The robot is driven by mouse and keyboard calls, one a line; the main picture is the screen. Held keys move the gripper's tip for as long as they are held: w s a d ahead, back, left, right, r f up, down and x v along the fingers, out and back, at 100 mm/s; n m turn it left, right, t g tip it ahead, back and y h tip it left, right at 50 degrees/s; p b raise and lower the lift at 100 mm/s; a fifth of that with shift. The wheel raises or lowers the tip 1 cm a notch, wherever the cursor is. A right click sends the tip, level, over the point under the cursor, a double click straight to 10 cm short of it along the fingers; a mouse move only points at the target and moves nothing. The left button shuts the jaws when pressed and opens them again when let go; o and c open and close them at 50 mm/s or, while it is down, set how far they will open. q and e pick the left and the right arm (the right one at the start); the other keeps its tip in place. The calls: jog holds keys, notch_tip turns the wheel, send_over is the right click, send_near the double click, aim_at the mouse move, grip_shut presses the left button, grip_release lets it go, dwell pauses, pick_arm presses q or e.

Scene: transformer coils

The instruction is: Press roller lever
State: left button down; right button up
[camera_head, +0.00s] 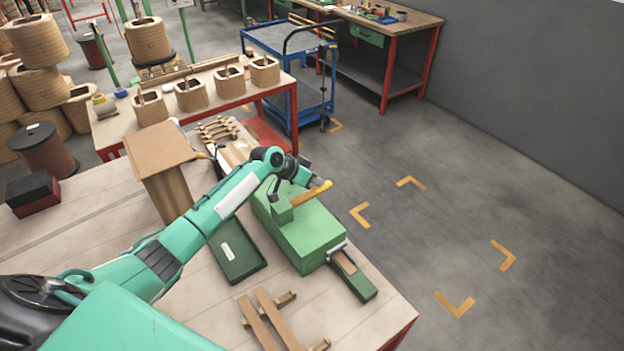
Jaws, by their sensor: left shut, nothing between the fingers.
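A green block-shaped machine (312,236) stands on the wooden table near its right edge. A lever with a wooden, yellow-tipped handle (313,193) lies across its top, pointing to the right and slightly up. I take this as the roller lever; no roller can be made out. My left arm comes in from the left, and its gripper (273,190) is over the machine's far left part, just left of the lever. Its fingers are small and dark, shut with nothing between them. I cannot tell whether they touch the lever. My right gripper is not in view.
A green tray (240,252) lies left of the machine, and wooden strips (268,318) lie in front. A cardboard-coloured box (160,160) stands behind my arm. A blue cart (290,45) and a table with wound coils are behind. Floor to the right is clear.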

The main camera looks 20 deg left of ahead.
pick_arm(q)
jog(key=shift+d+f+b, duration=0.1)
jog(key=shift+f+b, duration=0.35)
jog(key=shift+f, duration=0.4)
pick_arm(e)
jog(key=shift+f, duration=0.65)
pick_arm(q)
jog(key=shift+d+f, duration=0.1)
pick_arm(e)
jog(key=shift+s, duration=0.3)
